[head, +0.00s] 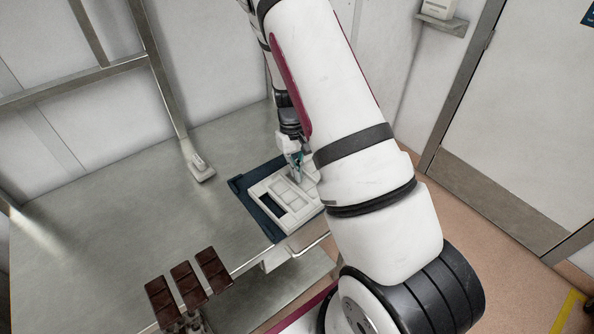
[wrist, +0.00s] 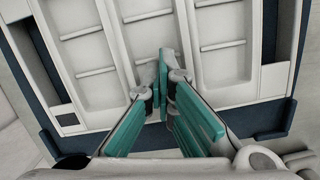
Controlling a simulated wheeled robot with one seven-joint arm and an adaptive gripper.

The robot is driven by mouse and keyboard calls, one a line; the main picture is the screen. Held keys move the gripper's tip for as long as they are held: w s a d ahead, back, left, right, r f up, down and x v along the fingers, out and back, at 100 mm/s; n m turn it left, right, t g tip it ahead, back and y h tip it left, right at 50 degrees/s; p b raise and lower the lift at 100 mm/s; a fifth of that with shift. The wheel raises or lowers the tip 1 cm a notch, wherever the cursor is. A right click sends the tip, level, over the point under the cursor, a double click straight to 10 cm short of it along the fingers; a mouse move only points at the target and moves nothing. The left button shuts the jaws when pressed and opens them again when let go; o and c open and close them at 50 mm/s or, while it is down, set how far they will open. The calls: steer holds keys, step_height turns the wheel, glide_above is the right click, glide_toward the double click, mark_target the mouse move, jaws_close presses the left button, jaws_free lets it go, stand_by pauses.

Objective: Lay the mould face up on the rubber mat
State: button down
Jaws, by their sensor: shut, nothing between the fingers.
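The mould (head: 262,190) is a pale grey-white rectangular frame with recessed compartments. It lies flat on the dark blue rubber mat (head: 238,186), with the compartments facing up. In the wrist view the mould (wrist: 82,50) fills most of the picture, and bare mat (wrist: 272,118) shows along its near edge and sides. My gripper (head: 297,172) is over the mould's right part in the head view, partly hidden by my arm. In the wrist view its teal-padded fingers (wrist: 163,85) meet at the tips with nothing between them. Whether the tips touch the mould I cannot tell.
The mat lies at the right end of a steel table (head: 110,225). Several dark brown bars (head: 188,276) stand at the front left. A metal upright with a foot (head: 200,170) stands behind the mat. The table's left part is clear. A door (head: 510,130) is at the right.

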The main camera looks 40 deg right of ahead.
steer(key=w, duration=0.1)
steer(key=w+b, duration=0.1)
steer(key=w, duration=0.1)
steer(key=shift+w+d+f+b, duration=0.2)
steer(key=shift+w+f+b, duration=0.15)
steer(key=shift+r, duration=0.1)
steer(key=shift+w+a+r, duration=0.1)
steer(key=shift+w+r, duration=0.15)
steer(key=shift+r, duration=0.65)
step_height(320, 180, up, 10)
steer(key=w+r, duration=0.1)
steer(key=w, duration=0.1)
steer(key=s+a+r+t, duration=0.2)
steer(key=s+a+r, duration=0.2)
steer(key=r, duration=0.4)
steer(key=s+a+r+t, duration=0.1)
steer(key=s+a+r, duration=0.35)
steer(key=r, duration=0.35)
steer(key=s+a+r+t, duration=0.2)
steer(key=s+a+r, duration=0.1)
steer(key=s, duration=0.4)
steer(key=s+a+r+n+t, duration=0.1)
steer(key=s+a+r+t, duration=0.1)
steer(key=s, duration=0.6)
steer(key=shift+s+a+r+t+p, duration=0.25)
steer(key=shift+a+r, duration=0.35)
steer(key=shift+a, duration=0.6)
